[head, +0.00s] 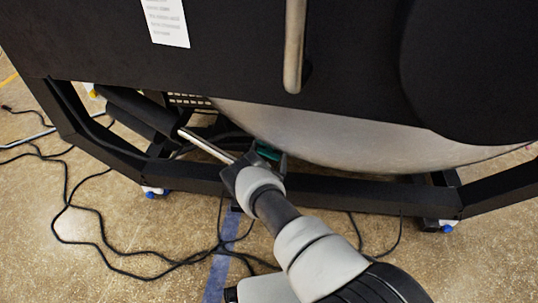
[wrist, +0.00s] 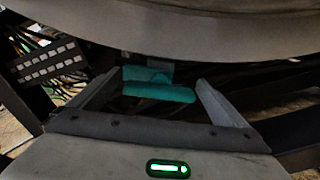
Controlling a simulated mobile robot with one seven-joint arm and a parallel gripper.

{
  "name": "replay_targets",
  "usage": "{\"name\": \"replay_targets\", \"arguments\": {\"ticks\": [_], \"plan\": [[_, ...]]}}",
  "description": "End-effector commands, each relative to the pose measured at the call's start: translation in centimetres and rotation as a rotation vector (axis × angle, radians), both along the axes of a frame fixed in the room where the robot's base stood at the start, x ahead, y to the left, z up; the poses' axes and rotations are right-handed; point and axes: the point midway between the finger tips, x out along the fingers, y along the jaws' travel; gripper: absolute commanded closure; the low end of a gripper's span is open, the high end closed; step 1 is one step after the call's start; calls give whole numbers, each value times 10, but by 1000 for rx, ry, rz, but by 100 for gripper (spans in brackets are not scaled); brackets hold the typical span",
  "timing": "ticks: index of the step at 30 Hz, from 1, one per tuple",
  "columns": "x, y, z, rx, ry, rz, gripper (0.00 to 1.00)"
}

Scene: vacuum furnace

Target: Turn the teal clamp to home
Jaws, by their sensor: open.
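The teal clamp (wrist: 158,91) shows in the wrist view ahead of my gripper (wrist: 150,90), between its two spread fingers.
The round metal vessel (head: 340,138) hangs close above my gripper. A terminal strip (wrist: 48,62) and wires are at left in the wrist view. Black cables (head: 100,235) lie on the floor.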

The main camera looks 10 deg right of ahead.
Motion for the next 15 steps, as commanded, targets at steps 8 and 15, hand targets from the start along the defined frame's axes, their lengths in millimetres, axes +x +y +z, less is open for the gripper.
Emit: {"name": "replay_targets", "arguments": {"ticks": [8, 15], "plan": [[3, -1, 0, 0, 1, 0, 3], [3, -1, 0, 0, 1, 0, 37]]}}
